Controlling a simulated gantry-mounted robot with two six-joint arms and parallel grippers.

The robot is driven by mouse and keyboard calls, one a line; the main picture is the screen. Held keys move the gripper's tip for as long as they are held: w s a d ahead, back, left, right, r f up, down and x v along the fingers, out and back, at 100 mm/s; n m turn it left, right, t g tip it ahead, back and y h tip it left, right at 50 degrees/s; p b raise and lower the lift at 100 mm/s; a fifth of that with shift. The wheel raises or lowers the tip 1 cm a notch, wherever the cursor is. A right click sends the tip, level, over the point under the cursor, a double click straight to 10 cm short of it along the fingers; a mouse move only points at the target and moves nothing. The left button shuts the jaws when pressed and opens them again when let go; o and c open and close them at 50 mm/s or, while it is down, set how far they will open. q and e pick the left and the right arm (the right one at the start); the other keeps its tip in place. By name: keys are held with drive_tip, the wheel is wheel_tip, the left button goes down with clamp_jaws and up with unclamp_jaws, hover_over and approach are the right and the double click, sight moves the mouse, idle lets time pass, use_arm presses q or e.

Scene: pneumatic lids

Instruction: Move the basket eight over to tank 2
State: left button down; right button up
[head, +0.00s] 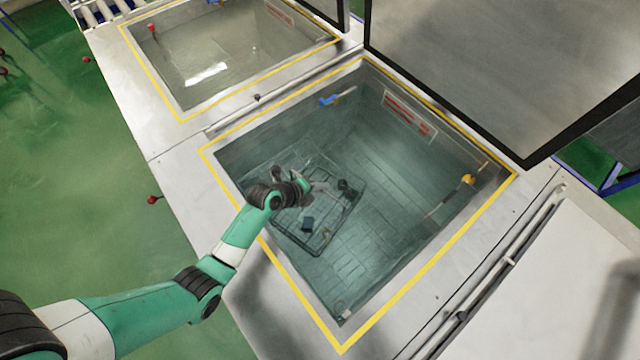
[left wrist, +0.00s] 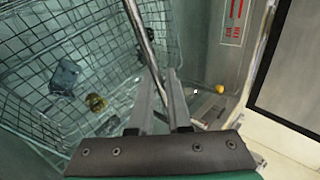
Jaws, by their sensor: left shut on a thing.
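The wire basket (head: 318,254) is down inside the middle tank (head: 400,215), toward its left side. In the left wrist view the basket's mesh wall (left wrist: 30,112) shows, with a grey block (left wrist: 65,76) and a brass-coloured part (left wrist: 96,103) in it. My left gripper (head: 312,187) reaches over the tank's left edge to the basket. In the left wrist view its fingers are shut on the basket's thin metal handle bar (left wrist: 146,40). My arm hides part of the basket. My right gripper is in neither view.
A second open tank (head: 215,60) lies beyond a metal divider at the upper left. A raised lid (head: 500,65) stands behind the middle tank. A flat closed cover (head: 570,290) is at the lower right. Yellow lines frame both open tanks. Green floor lies at left.

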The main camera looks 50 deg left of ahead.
use_arm(q)
drive_tip(key=shift+s+d+f, duration=0.15)
drive_tip(key=shift+s+f, duration=0.05)
drive_tip(key=shift+f, duration=0.1)
drive_tip(key=c, duration=0.8)
unclamp_jaws()
drive_tip(key=shift+d, duration=0.1)
drive_tip(key=p+v, duration=0.9)
drive_tip(key=v, duration=0.2)
drive_tip(key=shift+s+r, duration=0.15)
drive_tip(key=shift+r, duration=0.25)
wheel_tip(320, 180, up, 12)
drive_tip(key=p, duration=1.2)
